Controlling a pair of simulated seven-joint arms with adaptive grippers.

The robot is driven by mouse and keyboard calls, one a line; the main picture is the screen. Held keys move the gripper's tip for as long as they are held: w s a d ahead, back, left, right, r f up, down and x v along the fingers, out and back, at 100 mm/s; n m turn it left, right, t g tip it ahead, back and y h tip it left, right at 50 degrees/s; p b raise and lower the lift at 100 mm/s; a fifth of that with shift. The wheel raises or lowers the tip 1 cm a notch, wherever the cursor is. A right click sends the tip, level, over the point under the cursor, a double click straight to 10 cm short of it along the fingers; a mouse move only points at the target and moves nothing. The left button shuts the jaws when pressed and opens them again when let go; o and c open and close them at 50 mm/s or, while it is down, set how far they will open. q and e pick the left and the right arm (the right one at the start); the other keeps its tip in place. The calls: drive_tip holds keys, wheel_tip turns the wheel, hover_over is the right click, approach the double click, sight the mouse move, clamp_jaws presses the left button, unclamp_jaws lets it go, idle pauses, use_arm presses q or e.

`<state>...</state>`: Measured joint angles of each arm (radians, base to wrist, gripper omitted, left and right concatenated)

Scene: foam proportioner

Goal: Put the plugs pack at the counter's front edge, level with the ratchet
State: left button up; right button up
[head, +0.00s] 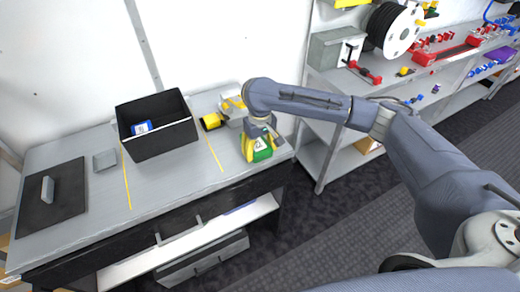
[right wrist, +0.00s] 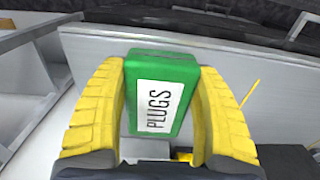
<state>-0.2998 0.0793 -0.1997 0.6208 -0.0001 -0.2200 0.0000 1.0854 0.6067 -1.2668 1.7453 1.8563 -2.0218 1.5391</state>
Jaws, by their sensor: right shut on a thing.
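The plugs pack is a green box with a white label reading PLUGS; it shows in the head view (head: 262,155) and the right wrist view (right wrist: 176,68). My right gripper (head: 260,153) is shut on it, with a yellow finger on each side in the right wrist view (right wrist: 163,85). The pack is at the right end of the grey counter (head: 185,185), near its front edge. I cannot tell whether it touches the top. No ratchet can be made out for certain. My left gripper is out of view.
A black bin (head: 160,142) holding a blue-and-white pack (head: 141,128) stands at the counter's back. A yellow object (head: 211,121) lies right of it. A dark mat (head: 50,195) with a grey block (head: 47,190) is at left. The front middle is clear. Shelving (head: 335,85) stands at right.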

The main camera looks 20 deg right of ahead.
sight(260, 148)
drive_tip(key=shift+f, duration=0.1)
drive_tip(key=o, duration=1.3)
wheel_tip(260, 148, up, 12)
drive_tip(key=shift+r, duration=0.15)
